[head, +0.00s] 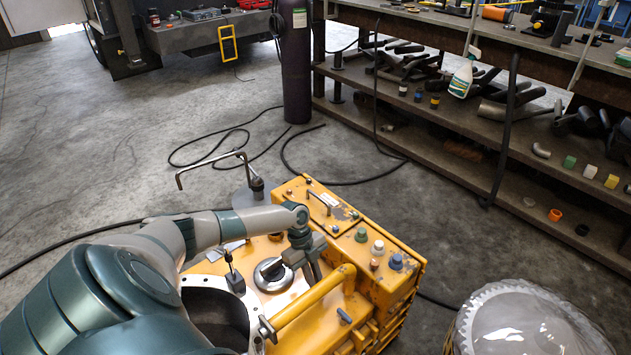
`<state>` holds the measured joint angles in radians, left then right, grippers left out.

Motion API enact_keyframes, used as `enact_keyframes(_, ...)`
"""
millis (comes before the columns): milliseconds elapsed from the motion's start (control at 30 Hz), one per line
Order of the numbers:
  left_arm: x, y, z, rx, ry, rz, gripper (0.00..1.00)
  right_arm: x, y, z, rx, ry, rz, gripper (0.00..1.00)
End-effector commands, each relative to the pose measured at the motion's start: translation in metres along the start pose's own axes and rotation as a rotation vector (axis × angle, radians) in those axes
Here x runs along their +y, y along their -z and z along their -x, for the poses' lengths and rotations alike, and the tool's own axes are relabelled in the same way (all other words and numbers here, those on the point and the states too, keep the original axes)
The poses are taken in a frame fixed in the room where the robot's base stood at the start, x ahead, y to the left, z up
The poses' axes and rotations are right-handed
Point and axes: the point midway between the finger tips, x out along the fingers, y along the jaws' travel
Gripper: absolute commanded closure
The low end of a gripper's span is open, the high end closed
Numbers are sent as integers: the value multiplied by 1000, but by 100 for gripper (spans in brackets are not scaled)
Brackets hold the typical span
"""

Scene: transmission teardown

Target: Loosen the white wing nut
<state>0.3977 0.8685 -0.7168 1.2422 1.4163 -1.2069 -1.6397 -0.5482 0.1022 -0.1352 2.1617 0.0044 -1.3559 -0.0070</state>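A yellow transmission housing (330,315) stands in the lower middle of the head view. On its box-shaped right part are a small white knob-like piece (377,247), a green one (361,235), a blue one (396,262) and a brownish one (374,265). The white piece looks like the white wing nut, but its wings are too small to make out. My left gripper (304,267) hangs over the housing, left of the white piece and apart from it, near a round dark-and-silver dial (272,273). Its fingertips are hard to make out. My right gripper is out of view.
A yellow pipe (310,296) runs across the housing between the dial and the knobs' side. A bent crank handle (213,168) rises behind it. A clear-domed gear (525,325) is at lower right. Shelves (480,110) with loose parts stand behind; hoses (240,135) lie on the floor.

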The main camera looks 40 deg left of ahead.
Motion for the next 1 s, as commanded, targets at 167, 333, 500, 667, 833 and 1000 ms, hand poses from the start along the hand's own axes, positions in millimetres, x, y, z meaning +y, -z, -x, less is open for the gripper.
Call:
enact_keyframes(167, 0, 0, 1, -1, 1, 0, 71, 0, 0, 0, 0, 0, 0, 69)
enact_keyframes(333, 0, 0, 0, -1, 0, 0, 71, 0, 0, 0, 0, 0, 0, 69)
enact_keyframes(500, 0, 0, 3, -1, 0, -1, 71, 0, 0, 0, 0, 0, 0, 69)
enact_keyframes(667, 0, -1, 14, -2, 0, 0, 71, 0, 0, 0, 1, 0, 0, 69)
enact_keyframes(833, 0, -1, 38, -2, 2, 0, 71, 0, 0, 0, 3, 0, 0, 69)
enact_keyframes(1000, -1, -1, 70, -2, 2, -1, 71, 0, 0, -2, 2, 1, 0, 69)
